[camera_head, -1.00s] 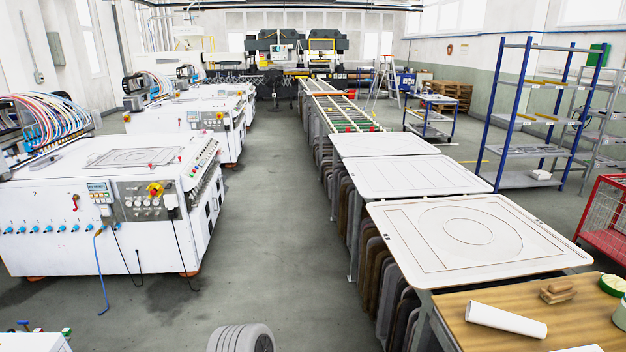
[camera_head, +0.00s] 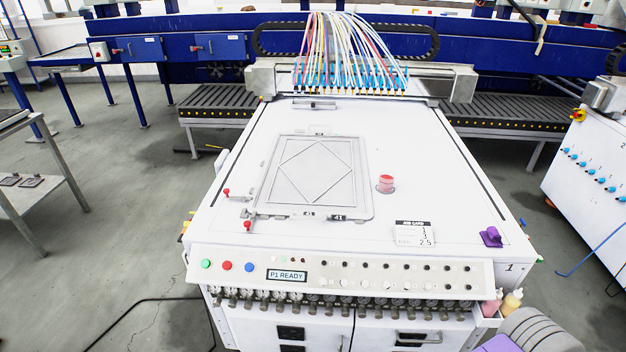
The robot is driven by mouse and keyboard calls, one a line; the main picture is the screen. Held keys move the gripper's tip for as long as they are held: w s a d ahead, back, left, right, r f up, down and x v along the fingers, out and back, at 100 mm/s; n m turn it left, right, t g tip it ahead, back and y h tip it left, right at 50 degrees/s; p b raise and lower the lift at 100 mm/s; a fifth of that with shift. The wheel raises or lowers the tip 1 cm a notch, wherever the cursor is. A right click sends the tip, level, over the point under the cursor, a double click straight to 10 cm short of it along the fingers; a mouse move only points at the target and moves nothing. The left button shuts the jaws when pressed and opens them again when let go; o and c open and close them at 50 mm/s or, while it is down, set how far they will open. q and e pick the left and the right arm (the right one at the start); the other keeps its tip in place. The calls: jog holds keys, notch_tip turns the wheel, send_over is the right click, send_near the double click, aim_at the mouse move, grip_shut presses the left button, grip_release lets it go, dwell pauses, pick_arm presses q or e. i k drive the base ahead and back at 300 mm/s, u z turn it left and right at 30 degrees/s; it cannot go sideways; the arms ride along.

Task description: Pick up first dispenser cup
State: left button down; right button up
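A small clear cup with red contents (camera_head: 386,184) stands upright on the white top of the machine (camera_head: 430,185), right of a framed plate with a diamond outline (camera_head: 317,172). I cannot tell whether this is the first dispenser cup. A pink-topped bottle (camera_head: 492,304) and a yellowish bottle (camera_head: 512,302) sit at the machine's front right corner. Neither of my grippers shows; only a grey rounded part of my own arm is at the bottom right.
A job card (camera_head: 414,233) and a purple object (camera_head: 491,237) lie on the machine top. Red-knobbed clamps (camera_head: 247,225) stand left of the plate. A nozzle gantry (camera_head: 350,75) with coloured hoses spans the back. The front panel display (camera_head: 287,275) reads "P1 READY".

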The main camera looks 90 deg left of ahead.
aim_at(386, 181)
jog(key=u, duration=2.15)
